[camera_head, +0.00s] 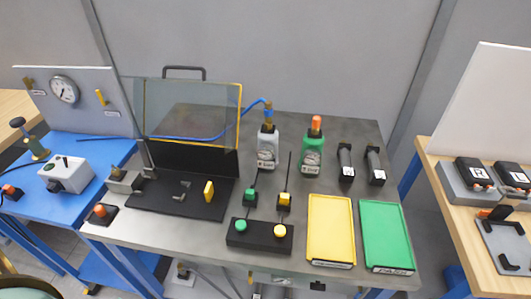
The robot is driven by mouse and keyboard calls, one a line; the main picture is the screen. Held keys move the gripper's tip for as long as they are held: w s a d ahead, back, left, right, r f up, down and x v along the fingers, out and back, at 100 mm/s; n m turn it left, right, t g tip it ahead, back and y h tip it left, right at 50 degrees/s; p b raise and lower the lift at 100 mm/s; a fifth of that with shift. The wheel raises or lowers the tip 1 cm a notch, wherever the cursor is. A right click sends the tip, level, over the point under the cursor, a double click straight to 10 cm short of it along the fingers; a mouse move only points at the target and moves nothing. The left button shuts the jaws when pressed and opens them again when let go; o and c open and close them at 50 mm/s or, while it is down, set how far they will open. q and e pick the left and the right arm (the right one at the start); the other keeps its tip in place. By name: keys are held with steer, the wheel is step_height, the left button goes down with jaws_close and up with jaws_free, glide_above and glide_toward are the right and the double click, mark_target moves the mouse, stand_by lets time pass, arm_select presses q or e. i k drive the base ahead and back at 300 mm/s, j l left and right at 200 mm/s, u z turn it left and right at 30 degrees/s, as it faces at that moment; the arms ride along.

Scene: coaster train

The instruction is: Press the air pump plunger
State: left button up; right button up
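What looks like the air pump (38,152) stands on the blue table (95,150) at the far left. The knob stands raised above the body. A dark hose runs from near the pump's base toward the left edge. How far the plunger can travel cannot be told at this size. Neither of my grippers is in view, and nothing touches the pump.
A gauge panel (90,108) stands behind the pump. A grey switch box (68,180) and a red button (10,191) are near it. The grey middle table holds a clear guard (190,112), two gauged bottles, a button box (260,236), a yellow tray (331,204) and a green tray (388,210).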

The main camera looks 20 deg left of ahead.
mark_target(18, 122)
steer(key=j+u, duration=0.15)
steer(key=j, duration=0.4)
steer(key=j+u, duration=0.1)
steer(key=j, duration=0.45)
steer(key=i+j+u, duration=0.15)
steer(key=j, duration=0.4)
steer(key=j+u, duration=0.1)
steer(key=j, duration=0.45)
steer(key=i+j+u, duration=0.15)
steer(key=j, duration=0.35)
steer(key=j+u, duration=0.1)
steer(key=j, duration=0.45)
steer(key=i, duration=0.05)
